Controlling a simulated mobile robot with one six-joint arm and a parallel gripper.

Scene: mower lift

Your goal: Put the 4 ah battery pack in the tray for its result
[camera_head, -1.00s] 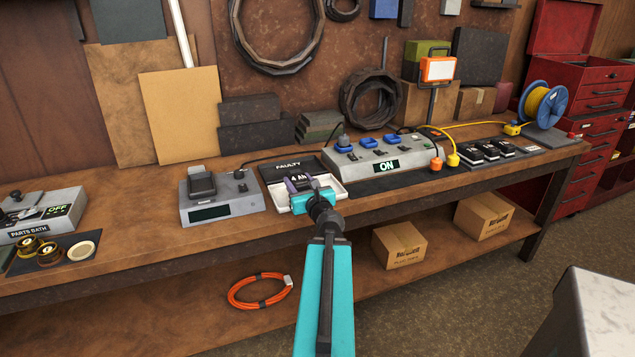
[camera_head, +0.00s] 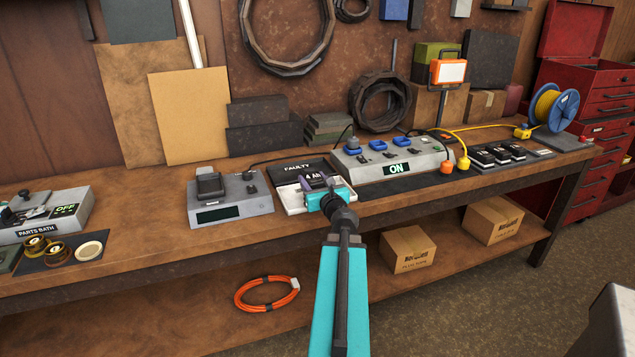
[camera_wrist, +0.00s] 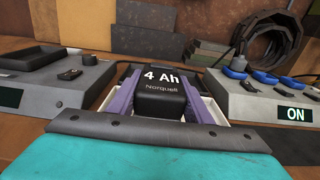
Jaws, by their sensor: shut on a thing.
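The black 4 Ah battery pack (camera_head: 312,177) is held between the purple fingers of my gripper (camera_wrist: 163,95), which is shut on it. In the wrist view the pack (camera_wrist: 160,80) has its "4 Ah" label facing up. A white tray (camera_head: 293,207) lies under and around the pack, with its pale rim (camera_wrist: 112,98) showing beside the fingers. I cannot tell whether the pack touches the tray floor.
A grey device (camera_head: 228,205) with a blank display stands left of the tray. A grey power unit (camera_head: 400,160) reading "ON" stands close on the right. Black packs (camera_head: 490,155) lie farther right. A parts bath (camera_head: 40,212) is at far left.

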